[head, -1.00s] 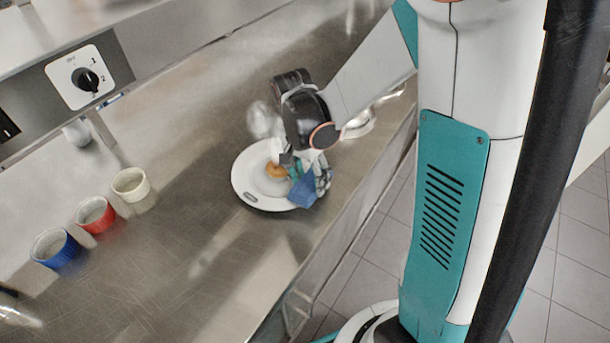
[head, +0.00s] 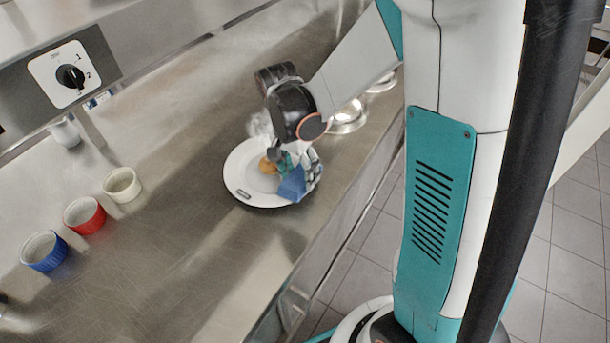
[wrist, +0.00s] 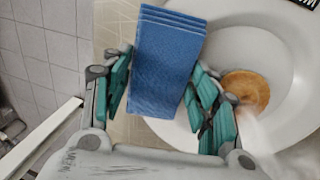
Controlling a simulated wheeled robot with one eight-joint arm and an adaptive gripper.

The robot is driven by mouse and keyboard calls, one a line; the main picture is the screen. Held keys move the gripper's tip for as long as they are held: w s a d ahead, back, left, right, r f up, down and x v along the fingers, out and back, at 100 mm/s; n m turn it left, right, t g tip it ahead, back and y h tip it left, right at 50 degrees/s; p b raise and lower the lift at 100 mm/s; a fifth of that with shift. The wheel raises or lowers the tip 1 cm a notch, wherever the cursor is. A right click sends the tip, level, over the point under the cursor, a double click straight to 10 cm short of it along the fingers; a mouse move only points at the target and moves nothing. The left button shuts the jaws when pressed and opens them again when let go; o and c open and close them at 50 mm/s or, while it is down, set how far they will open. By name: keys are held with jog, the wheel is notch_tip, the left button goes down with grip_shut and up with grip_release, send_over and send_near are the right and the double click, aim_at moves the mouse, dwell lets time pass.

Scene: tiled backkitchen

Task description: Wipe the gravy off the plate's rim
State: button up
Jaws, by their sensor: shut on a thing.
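The white plate (head: 235,178) lies on the steel counter, with a round golden-brown piece of food (head: 267,166) near its middle. A small dark mark (head: 243,194) shows on the plate's near-left rim; I cannot tell whether it is gravy or a printed label. My gripper (wrist: 160,92) is shut on a folded blue cloth (wrist: 165,60). In the head view the cloth (head: 292,187) is over the plate's right rim; I cannot tell whether it touches. The wrist view shows the plate (wrist: 275,55) right of the cloth and the food (wrist: 246,92). The rim under the cloth is hidden.
White (head: 122,186), red (head: 85,216) and blue (head: 44,251) ramekins stand in a row at the left. Shiny metal dishes (head: 348,117) sit behind my wrist. The counter (head: 185,215) between ramekins and plate is clear; its front edge lies close right of the plate.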

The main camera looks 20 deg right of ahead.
jog(key=shift+w+a, duration=0.1)
jog(key=shift+w, duration=0.05)
jog(key=shift+w+a+r+p, duration=0.1)
jog(key=shift+w+r+p, duration=0.05)
jog(key=shift+r+p, duration=0.7)
jog(key=shift+w+a+r+p, duration=0.15)
jog(key=shift+r+p, duration=0.4)
jog(key=shift+r, duration=0.55)
jog(key=shift+w+r+p, duration=0.15)
jog(key=shift+r+p, duration=0.55)
jog(key=shift+r, duration=0.25)
jog(key=r, duration=0.1)
jog(key=r+p, duration=0.2)
jog(key=shift+w+a, duration=0.15)
jog(key=shift+w, duration=0.1)
